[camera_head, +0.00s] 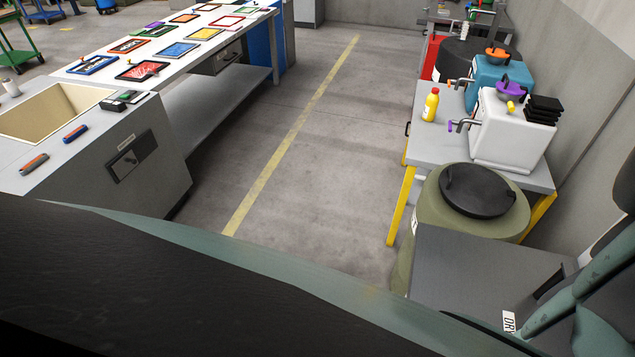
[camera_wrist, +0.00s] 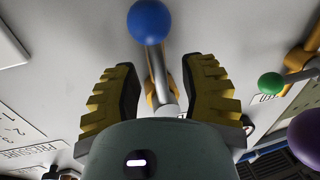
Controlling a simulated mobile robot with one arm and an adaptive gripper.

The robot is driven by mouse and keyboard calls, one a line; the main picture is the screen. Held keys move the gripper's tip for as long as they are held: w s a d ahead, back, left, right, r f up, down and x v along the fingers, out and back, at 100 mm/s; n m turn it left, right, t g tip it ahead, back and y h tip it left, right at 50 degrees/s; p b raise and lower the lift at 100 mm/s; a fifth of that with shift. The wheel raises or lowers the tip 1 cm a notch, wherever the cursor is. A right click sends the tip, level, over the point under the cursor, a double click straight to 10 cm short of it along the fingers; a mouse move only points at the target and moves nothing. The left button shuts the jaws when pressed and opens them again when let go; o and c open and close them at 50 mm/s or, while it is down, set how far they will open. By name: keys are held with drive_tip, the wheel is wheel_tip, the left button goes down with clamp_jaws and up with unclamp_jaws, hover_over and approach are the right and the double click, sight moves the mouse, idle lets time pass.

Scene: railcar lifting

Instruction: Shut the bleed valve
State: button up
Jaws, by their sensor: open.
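In the wrist view my gripper (camera_wrist: 163,76) is open, its two ridged yellow and black fingers apart. A metal lever (camera_wrist: 157,62) with a blue ball knob (camera_wrist: 149,21) runs up between the fingers, and the knob is beyond the fingertips. I see a gap on each side of the lever; I cannot tell its depth between the fingers. A green knob (camera_wrist: 271,83) on a yellowish fitting and a purple ball (camera_wrist: 306,138) are at the right. No readable label shows which one is the bleed valve. My gripper is not visible in the head view.
Behind the lever is a pale panel (camera_wrist: 230,25) with printed text at lower left. In the head view a bench with a sink (camera_head: 55,108) is at left and a table with jugs (camera_head: 512,130) at right. The floor between (camera_head: 320,130) is clear.

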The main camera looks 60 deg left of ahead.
drive_tip(key=shift+w+d, duration=0.2)
drive_tip(key=shift+d, duration=0.05)
clamp_jaws()
idle(0.3)
